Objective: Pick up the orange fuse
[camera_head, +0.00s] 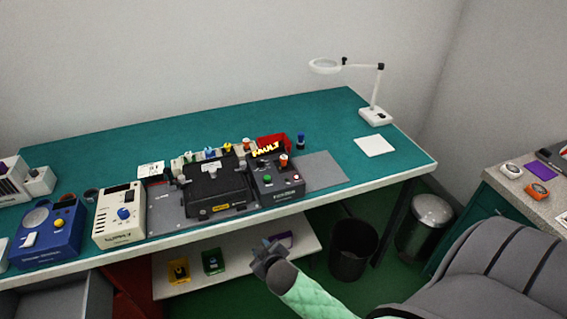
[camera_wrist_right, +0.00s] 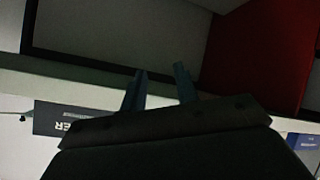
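A small orange-topped piece (camera_head: 247,144) stands at the right end of the row of coloured pieces along the back of the black fixture. Another small orange-topped piece (camera_head: 283,160) stands on the dark control box. Both are too small to tell which is the orange fuse. My right gripper (camera_head: 268,252) is in front of the bench, below its front edge and well away from both. In the right wrist view its two fingers (camera_wrist_right: 160,72) stand apart with nothing visible between them. My left gripper is not in view.
The black fixture (camera_head: 214,191) and dark control box (camera_head: 277,185) stand on the green bench (camera_head: 330,115). A red bin marked FAULT (camera_head: 272,143) is behind. A cream supply unit (camera_head: 119,216) stands left. A lower shelf (camera_head: 235,262) holds coloured trays. The bench's right side is mostly clear.

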